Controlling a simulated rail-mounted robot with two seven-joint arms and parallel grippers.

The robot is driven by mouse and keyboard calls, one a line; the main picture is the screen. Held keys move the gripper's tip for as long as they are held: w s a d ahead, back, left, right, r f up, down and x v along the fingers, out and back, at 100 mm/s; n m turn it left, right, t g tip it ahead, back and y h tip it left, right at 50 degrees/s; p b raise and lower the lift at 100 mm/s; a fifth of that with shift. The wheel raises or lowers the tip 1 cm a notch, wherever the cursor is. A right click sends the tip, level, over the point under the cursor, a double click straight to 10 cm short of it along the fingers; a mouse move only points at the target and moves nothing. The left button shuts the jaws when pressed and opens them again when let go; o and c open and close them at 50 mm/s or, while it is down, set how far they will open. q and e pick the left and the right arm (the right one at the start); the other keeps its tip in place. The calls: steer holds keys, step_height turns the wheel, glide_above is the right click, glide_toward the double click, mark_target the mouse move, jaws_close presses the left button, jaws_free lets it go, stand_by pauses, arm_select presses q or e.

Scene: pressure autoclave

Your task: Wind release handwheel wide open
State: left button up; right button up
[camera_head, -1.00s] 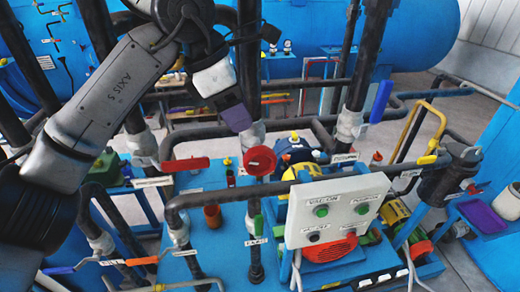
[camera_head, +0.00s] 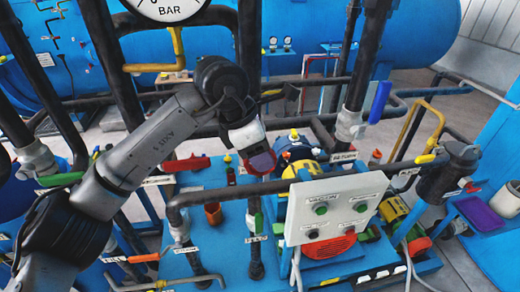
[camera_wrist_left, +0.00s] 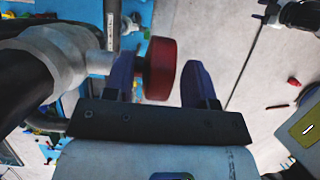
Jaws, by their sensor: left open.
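The red round handwheel (camera_wrist_left: 160,68) sits on a grey valve body (camera_wrist_left: 75,50) on a dark pipe. In the left wrist view it stands between the two purple fingers of my left gripper (camera_wrist_left: 160,80). The fingers are open, with a gap visible at the right finger; the left finger is close to the wheel's side, and I cannot tell if it touches. In the head view my left gripper (camera_head: 262,164) covers most of the wheel. My right gripper does not show.
A red lever (camera_head: 186,163) is just left of the gripper, and a green lever (camera_head: 258,222) is below. The panel with green buttons (camera_head: 333,208) stands close on the right. A blue lever (camera_head: 380,102) is farther right. A pressure gauge (camera_head: 168,8) is at the top.

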arm_select(q)
steer(key=c, duration=0.9)
steer(key=shift+a+f+h+b, duration=0.1)
steer(key=shift+f+h+b, duration=0.1)
steer(key=shift+h+b, duration=0.35)
steer(key=h+b, duration=0.2)
steer(key=b, duration=0.1)
steer(key=a+t+h+b, duration=0.1)
steer(key=h+b, duration=0.1)
steer(key=b, duration=0.2)
steer(key=shift+s+f, duration=0.1)
steer(key=shift+f, duration=0.1)
steer(key=shift+a+r+h+b, duration=0.15)
steer(key=shift+r+h+b, duration=0.05)
steer(key=shift+h+b, duration=0.85)
steer(key=o, duration=0.9)
